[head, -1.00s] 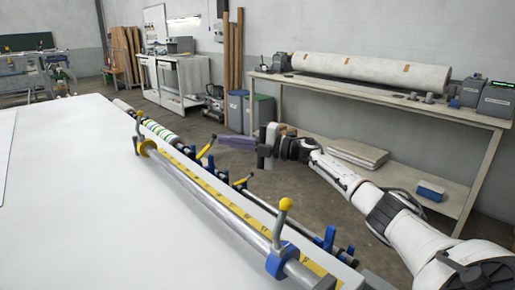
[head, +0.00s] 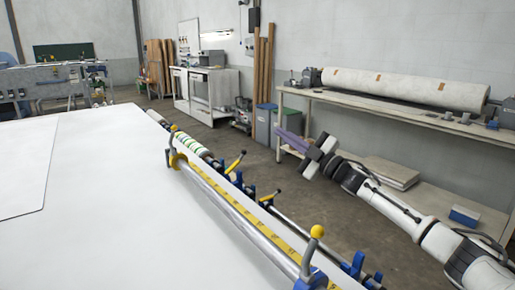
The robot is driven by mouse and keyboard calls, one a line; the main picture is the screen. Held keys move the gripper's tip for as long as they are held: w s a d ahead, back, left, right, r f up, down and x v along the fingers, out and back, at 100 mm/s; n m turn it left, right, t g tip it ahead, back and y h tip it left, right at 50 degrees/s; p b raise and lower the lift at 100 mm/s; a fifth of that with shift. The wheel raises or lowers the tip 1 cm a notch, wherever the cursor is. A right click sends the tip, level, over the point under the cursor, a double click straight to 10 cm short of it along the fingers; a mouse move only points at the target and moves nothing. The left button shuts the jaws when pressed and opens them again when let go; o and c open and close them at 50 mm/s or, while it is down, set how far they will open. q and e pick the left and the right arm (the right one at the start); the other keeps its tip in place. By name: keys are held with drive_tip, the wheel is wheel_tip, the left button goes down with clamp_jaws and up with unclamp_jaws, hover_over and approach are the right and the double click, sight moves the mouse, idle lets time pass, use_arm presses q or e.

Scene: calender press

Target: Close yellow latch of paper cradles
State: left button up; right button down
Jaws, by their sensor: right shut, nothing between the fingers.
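A yellow latch (head: 236,163) with a dark tip stands tilted up on the blue paper cradles along the right side of the table. A second yellow latch (head: 268,197) sits nearer on the same row and also slants up to the right. My right gripper (head: 283,137) has purple fingers. It is shut and empty, held in the air to the right of the far latch and apart from it. My left gripper is not in view.
A long metal roller bar (head: 240,217) with yellow-knobbed levers runs along the edge of the white table (head: 110,200). A bench (head: 395,107) with a large paper roll (head: 400,86) stands by the wall. Grey floor lies between.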

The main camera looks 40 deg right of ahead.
use_arm(q)
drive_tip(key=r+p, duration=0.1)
drive_tip(key=p, duration=0.1)
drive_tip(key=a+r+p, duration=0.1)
drive_tip(key=p, duration=0.1)
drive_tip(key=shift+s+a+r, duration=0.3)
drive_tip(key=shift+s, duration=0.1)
use_arm(e)
drive_tip(key=w+a+f+m+g+h, duration=0.2)
drive_tip(key=w+m, duration=0.3)
drive_tip(key=m, duration=0.3)
drive_tip(key=w+a+f+m+g+h, duration=0.1)
drive_tip(key=w+a+f+m+g, duration=0.1)
drive_tip(key=w+m, duration=0.3)
drive_tip(key=f+m, duration=0.1)
drive_tip(key=m, duration=0.2)
drive_tip(key=shift+f+g+h, duration=0.3)
drive_tip(key=shift+f+h, duration=0.1)
drive_tip(key=shift+a, duration=0.1)
